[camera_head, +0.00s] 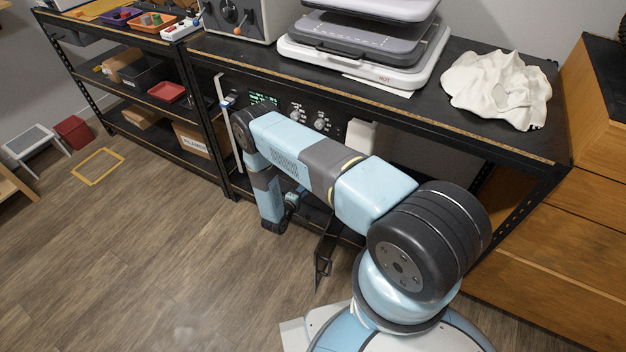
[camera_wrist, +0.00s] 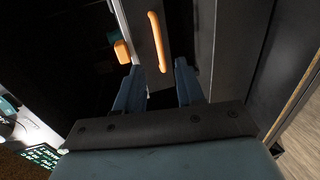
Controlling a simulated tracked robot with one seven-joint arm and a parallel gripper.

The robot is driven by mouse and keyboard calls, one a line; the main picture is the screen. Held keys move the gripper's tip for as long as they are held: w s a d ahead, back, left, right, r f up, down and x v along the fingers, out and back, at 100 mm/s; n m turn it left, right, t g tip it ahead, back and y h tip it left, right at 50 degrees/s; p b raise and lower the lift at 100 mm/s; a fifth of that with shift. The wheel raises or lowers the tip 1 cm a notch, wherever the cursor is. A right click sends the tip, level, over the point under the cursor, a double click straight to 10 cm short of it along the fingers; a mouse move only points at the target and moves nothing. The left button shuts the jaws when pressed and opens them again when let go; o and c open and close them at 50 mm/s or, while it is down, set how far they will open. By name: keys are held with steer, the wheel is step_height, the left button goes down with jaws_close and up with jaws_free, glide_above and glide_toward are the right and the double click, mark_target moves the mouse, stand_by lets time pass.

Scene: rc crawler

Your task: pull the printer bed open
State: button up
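An orange bar handle (camera_wrist: 157,40) is fixed to a dark grey panel (camera_wrist: 140,30) in the wrist view; the panel seems to be the printer bed's front. My gripper (camera_wrist: 158,70) is open, with one blue finger on each side of the handle's lower end. The fingers look apart from the handle; I cannot tell its depth between them. In the head view my gripper (camera_head: 292,200) is low, in front of the shelf under the right bench, partly hidden by my arm. The printer bed and handle cannot be made out there.
The black bench (camera_head: 480,135) carries a press marked HOT (camera_head: 365,65) and a crumpled white cloth (camera_head: 497,88). A dark knobbed panel (camera_head: 300,112) is below. Wooden drawers (camera_head: 540,255) stand at right. A small orange block (camera_wrist: 122,51) is near the handle.

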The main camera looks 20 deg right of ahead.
steer(key=x, duration=1)
steer(key=shift+c, duration=0.5)
steer(key=shift+a, duration=0.1)
steer(key=c, duration=0.6)
jaws_close()
steer(key=shift+a, duration=0.1)
